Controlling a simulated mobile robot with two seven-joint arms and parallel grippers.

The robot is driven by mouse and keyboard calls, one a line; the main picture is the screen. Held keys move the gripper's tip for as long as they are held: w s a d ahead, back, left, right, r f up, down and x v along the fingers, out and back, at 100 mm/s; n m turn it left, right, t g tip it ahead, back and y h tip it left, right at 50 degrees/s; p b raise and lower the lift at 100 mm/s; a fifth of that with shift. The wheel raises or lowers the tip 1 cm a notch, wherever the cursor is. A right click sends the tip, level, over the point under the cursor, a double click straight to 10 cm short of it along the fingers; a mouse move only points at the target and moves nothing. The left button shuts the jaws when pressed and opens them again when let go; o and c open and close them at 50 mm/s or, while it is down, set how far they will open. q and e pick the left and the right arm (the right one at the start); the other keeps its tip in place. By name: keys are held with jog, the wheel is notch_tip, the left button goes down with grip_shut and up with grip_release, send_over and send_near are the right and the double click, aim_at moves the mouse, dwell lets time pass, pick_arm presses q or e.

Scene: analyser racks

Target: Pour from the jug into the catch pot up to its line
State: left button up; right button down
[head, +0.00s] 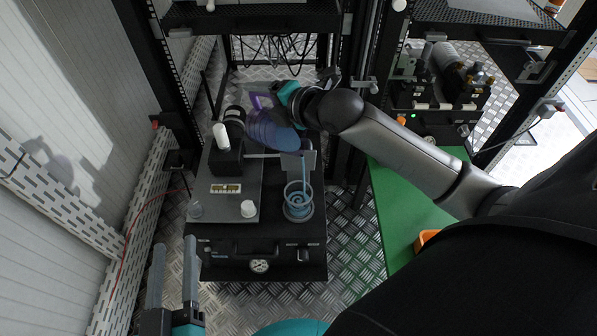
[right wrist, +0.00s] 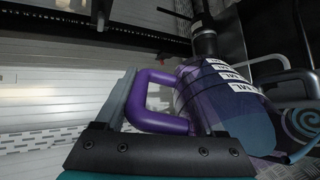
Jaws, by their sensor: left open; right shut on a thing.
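The purple jug (head: 268,130) is tipped over the analyser unit in the head view, and a blue stream (head: 304,170) falls from its side into the clear catch pot (head: 297,208). The pot holds blue liquid with ripples; I cannot make out its line. My right gripper (head: 277,95) is shut on the jug's handle. In the right wrist view the purple handle (right wrist: 140,100) lies between the fingers, beside the jug body (right wrist: 215,95) with its white labels. My left gripper (head: 173,270) is open and empty at the lower left, apart from the unit.
The black unit (head: 265,262) has a gauge on its front, and a white cap (head: 248,209) stands on its grey plate. A green surface (head: 405,213) lies to the right with an orange item (head: 427,238). Rack posts and a perforated rail flank the unit.

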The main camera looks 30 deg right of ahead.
jog(key=shift+r, duration=0.1)
jog(key=shift+w+r+g, duration=0.15)
jog(key=shift+w+g, duration=0.15)
jog(key=shift+w+a+f+g+h, duration=0.1)
jog(key=shift+w+f+g+h, duration=0.15)
jog(key=shift+g, duration=0.3)
jog(key=shift+w+a+f+g+h, duration=0.15)
jog(key=shift+w+g, duration=0.2)
jog(key=shift+g, duration=0.2)
jog(key=shift+f+g, duration=0.2)
jog(key=shift+g, duration=0.1)
jog(key=shift+w, duration=0.1)
